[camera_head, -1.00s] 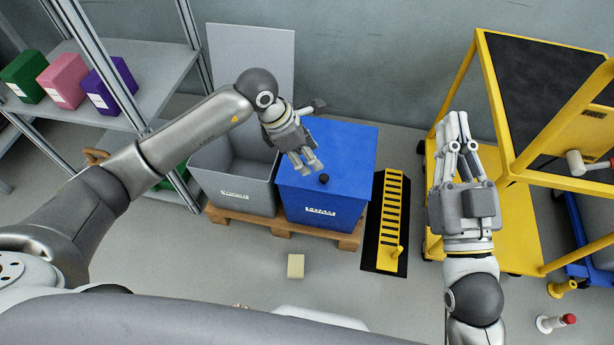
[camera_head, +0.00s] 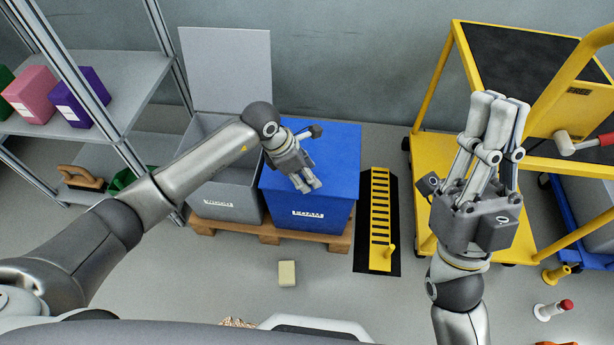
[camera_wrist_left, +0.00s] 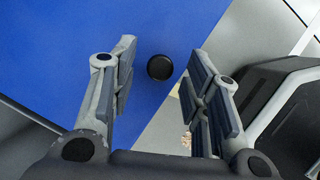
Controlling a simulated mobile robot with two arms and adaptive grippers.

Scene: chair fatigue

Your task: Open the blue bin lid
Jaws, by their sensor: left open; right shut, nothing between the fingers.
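The blue bin (camera_head: 318,212) stands on a wooden pallet with its flat blue lid (camera_head: 338,150) closed. A white label is on its front. My left gripper (camera_head: 308,186) is over the lid near its front edge. In the left wrist view the left gripper (camera_wrist_left: 160,95) is open, with the round black knob (camera_wrist_left: 160,67) of the lid (camera_wrist_left: 130,25) seen between and beyond its fingers. The knob is hidden behind the gripper in the head view. My right gripper (camera_head: 498,105) is shut and empty, raised in front of the yellow cart.
A grey bin (camera_head: 225,207) with its lid raised stands left of the blue bin on the pallet (camera_head: 290,236). A yellow slotted rack (camera_head: 380,215) lies to the right. The yellow cart (camera_head: 425,160) stands farther right. A pale block (camera_head: 287,273) lies on the floor in front.

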